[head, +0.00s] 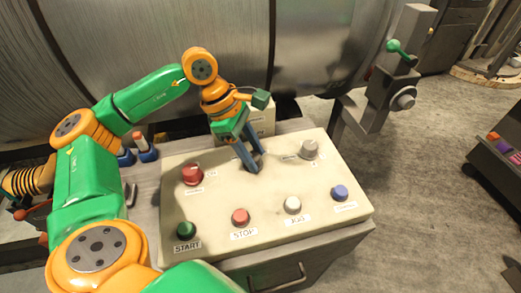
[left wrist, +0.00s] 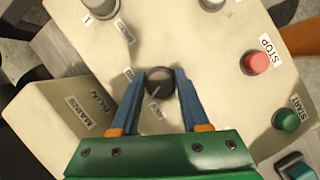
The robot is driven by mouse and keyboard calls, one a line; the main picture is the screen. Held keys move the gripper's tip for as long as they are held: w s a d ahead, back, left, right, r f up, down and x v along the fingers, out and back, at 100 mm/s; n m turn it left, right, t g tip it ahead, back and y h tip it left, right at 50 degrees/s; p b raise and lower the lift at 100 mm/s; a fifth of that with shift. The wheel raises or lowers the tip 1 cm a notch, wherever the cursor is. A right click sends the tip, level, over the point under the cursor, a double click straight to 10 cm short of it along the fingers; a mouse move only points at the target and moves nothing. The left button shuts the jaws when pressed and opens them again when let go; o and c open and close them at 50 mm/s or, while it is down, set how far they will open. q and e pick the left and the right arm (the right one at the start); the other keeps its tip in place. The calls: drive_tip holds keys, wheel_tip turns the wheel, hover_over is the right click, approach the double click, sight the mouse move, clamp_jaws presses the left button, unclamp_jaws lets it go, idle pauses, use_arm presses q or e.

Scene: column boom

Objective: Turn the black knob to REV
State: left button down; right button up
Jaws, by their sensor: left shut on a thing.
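The black knob (left wrist: 160,82) shows in the left wrist view, on the pale control panel (head: 212,203). My left gripper (left wrist: 160,75) has one blue finger on each side of the knob and is shut on it. A pale pointer line on the knob runs toward the lower left of that view. Small labels sit around the knob, but they are partly hidden and hard to read. In the head view my left gripper (head: 253,165) reaches down to the back middle of the panel and hides the knob. My right gripper is not in view.
The panel also bears a red knob (head: 193,174), a grey knob (head: 309,149), a green START button (head: 186,230), a red STOP button (head: 240,217), a white button (head: 292,205) and a blue button (head: 340,192). A large metal cylinder (head: 320,45) stands behind.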

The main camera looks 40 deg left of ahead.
use_arm(q)
drive_tip(key=shift+n+t+b, duration=0.5)
drive_tip(key=shift+n+b, duration=0.05)
drive_tip(key=shift+n, duration=0.55)
drive_tip(key=shift+n+y+b, duration=0.3)
drive_tip(key=shift+n, duration=0.5)
drive_tip(key=n+t+y+b, duration=0.1)
drive_tip(key=n, duration=0.2)
drive_tip(key=shift+n, duration=0.4)
drive_tip(key=shift+f+n+y, duration=0.1)
drive_tip(key=shift+n+y, duration=0.2)
drive_tip(key=shift+s+a+f, duration=0.1)
drive_tip(key=shift+s, duration=0.05)
